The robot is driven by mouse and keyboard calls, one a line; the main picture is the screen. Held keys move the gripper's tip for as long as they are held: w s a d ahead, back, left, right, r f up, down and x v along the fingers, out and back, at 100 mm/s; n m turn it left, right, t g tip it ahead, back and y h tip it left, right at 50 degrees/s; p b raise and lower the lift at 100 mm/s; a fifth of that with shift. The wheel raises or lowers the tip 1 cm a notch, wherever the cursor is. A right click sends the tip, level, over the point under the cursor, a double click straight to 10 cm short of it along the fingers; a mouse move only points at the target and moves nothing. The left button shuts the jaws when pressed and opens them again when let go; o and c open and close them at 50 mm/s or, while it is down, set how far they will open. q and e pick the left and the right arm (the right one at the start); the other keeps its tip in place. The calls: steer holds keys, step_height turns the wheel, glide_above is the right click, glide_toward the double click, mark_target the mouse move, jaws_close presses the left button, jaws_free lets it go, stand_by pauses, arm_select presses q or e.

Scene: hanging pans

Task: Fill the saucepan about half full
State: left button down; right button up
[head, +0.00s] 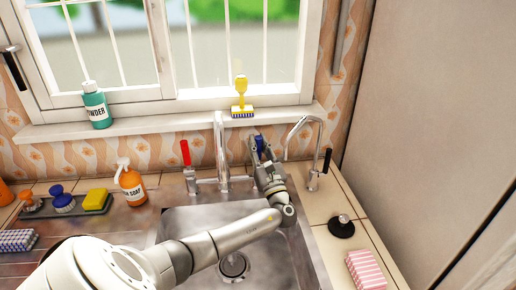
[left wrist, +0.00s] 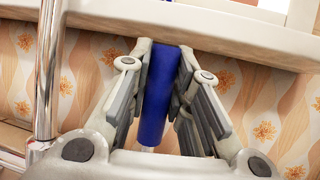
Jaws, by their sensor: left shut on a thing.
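My left gripper (head: 262,152) reaches over the sink to the tap at the back. In the left wrist view its fingers (left wrist: 160,100) are shut on the blue tap handle (left wrist: 156,98), one on each side. The blue handle (head: 259,142) stands about upright right of the chrome spout (head: 221,150). The metal sink (head: 185,218) is partly hidden by my left arm. I see no saucepan and cannot make out any running water. My right gripper is not in view.
A second, curved faucet (head: 314,150) stands at right. An orange soap bottle (head: 131,183), yellow sponge (head: 96,201) and brushes are left of the sink. A black stopper (head: 341,227) and pink sponge (head: 366,270) lie right. The sill holds a green powder bottle (head: 96,106) and yellow brush (head: 241,98).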

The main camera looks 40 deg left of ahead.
arm_select(q)
steer(key=shift+s+d+f+y+b, duration=0.3)
steer(key=shift+y+b, duration=0.2)
steer(key=shift+b, duration=0.4)
steer(key=shift+s+d+r+n+y+b, duration=0.1)
steer(key=shift+d+n+y+b, duration=0.05)
steer(key=shift+n+y+b, duration=0.2)
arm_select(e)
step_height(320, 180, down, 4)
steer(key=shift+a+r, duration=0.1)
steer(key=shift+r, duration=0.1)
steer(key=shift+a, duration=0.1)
arm_select(q)
steer(key=c, duration=1.3)
jaws_free()
steer(key=shift+r, duration=0.1)
steer(key=shift+d, duration=0.15)
steer(key=v, duration=0.7)
steer(key=shift+f, duration=0.2)
